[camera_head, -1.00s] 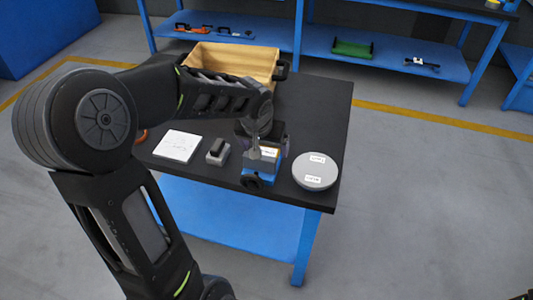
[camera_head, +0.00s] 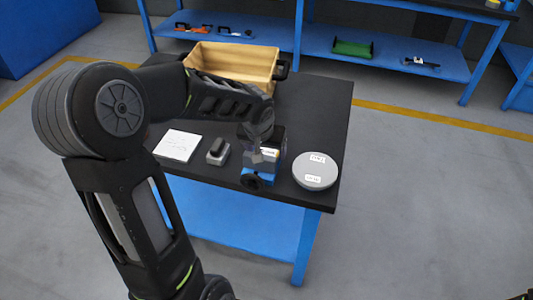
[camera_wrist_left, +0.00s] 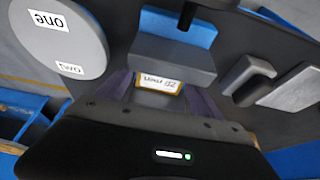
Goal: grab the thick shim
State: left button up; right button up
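A small piece with a white label and a yellowish edge, which I take to be a shim, shows in the left wrist view (camera_wrist_left: 160,80); its lettering is hard to read. It lies against a grey block (camera_wrist_left: 170,58) with a blue part behind it. In the head view the label sits on a blue and grey fixture (camera_head: 255,167) near the table's front edge. My left gripper (camera_head: 265,150) points down over this fixture. In the left wrist view its fingers (camera_wrist_left: 160,95) stand apart, one on each side of the labelled piece; contact cannot be told. My right gripper is out of view.
On the dark table (camera_head: 318,112), a round grey disc (camera_head: 316,172) lies right of the fixture. A grey block with a black top (camera_head: 218,151) and a white plate (camera_head: 177,146) lie to its left. A wooden bin (camera_head: 232,62) stands behind.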

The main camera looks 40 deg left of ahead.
pick_arm(q)
jog(key=c, duration=1.3)
jog(key=shift+r, duration=0.1)
jog(key=shift+s+r, duration=0.15)
jog(key=shift+r, duration=0.25)
jog(key=r, duration=0.4)
jog(key=s+r, duration=0.1)
jog(key=r, duration=0.1)
jog(key=shift+d+b, duration=0.2)
jog(key=shift+b, duration=0.1)
jog(key=s+d, duration=0.2)
jog(key=s, duration=0.4)
jog(key=s+d+b, duration=0.1)
jog(key=s+d, duration=0.1)
jog(key=s, duration=0.3)
jog(key=s+d+b, duration=0.1)
jog(key=s+d, duration=0.1)
jog(key=s, duration=0.4)
jog(key=shift+s+d, duration=0.1)
jog(key=shift+s, duration=0.2)
